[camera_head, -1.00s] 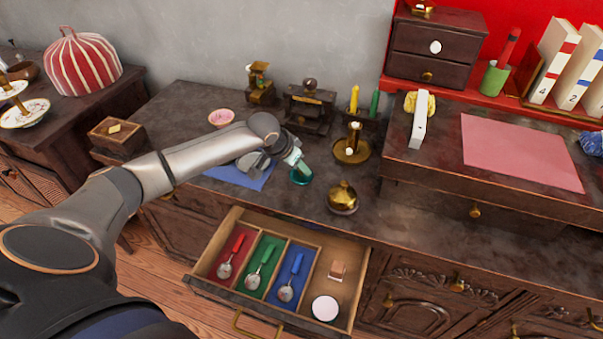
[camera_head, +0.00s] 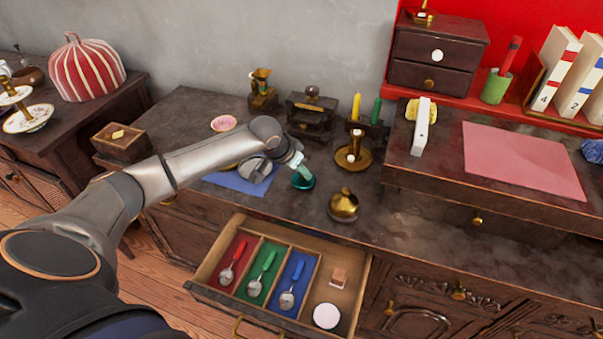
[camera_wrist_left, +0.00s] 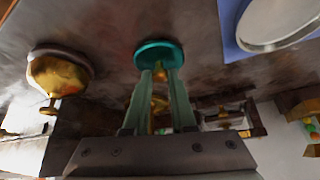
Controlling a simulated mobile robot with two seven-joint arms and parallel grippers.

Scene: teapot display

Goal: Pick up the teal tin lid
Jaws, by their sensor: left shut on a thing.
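The teal tin lid (camera_head: 302,180) is a small round disc at the dark cabinet top, near its middle. It also shows in the left wrist view (camera_wrist_left: 158,50), with a brass-coloured knob between the fingers. My left gripper (camera_head: 299,167) is shut on the lid, its pale green fingertips (camera_wrist_left: 160,74) on either side of the knob. Whether the lid touches the surface is hard to tell. My right gripper is not in view.
A round brass pot (camera_head: 343,205) stands just right of the lid. A brass candle holder (camera_head: 353,158) is behind it. A blue mat (camera_head: 240,183) with a silver round thing lies left. An open drawer (camera_head: 213,297) with several spoons juts out in front.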

